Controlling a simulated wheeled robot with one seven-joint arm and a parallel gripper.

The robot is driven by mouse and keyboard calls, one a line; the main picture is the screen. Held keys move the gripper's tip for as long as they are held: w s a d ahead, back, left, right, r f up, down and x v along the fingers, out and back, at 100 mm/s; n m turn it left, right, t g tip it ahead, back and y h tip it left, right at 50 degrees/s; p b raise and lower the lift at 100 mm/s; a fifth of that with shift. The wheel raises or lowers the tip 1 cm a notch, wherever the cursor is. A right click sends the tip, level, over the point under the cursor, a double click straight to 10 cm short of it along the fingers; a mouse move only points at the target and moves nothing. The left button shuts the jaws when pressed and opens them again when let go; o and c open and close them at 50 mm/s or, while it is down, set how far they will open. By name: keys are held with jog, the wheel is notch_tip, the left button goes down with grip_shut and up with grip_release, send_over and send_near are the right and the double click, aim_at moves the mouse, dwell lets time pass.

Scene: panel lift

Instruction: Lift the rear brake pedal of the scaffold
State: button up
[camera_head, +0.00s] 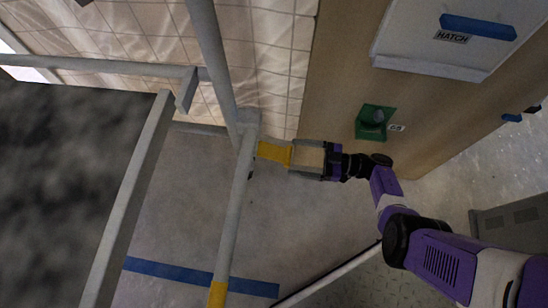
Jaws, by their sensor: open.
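The scaffold (243,185) is a frame of grey tubes on the left side of the head view. A yellow pedal (272,152) sticks out to the right from the foot of its farther upright. My gripper (292,157) is just right of this pedal and points left at it. Its two grey fingers are apart, one above and one below in the picture. The pedal's right end is at the fingertips; I cannot tell whether they touch it or overlap it. Another yellow part (217,293) shows low on the scaffold at the bottom edge.
A wooden panel (330,80) on the right carries a white hatch box (420,45) with a blue handle (478,27) and a green fixture (371,122). A tiled wall (275,50) stands behind. Grey floor with a blue stripe (170,271) is open below the gripper.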

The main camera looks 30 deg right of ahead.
aim_at(277, 154)
jog(key=x, duration=0.3)
jog(key=b+x, duration=0.1)
jog(key=x, duration=0.2)
jog(key=shift+f, duration=0.2)
jog(key=shift+b+x, duration=0.35)
jog(key=shift+x, duration=0.5)
jog(key=shift+r, duration=0.15)
jog(key=shift+c, duration=0.2)
grip_shut()
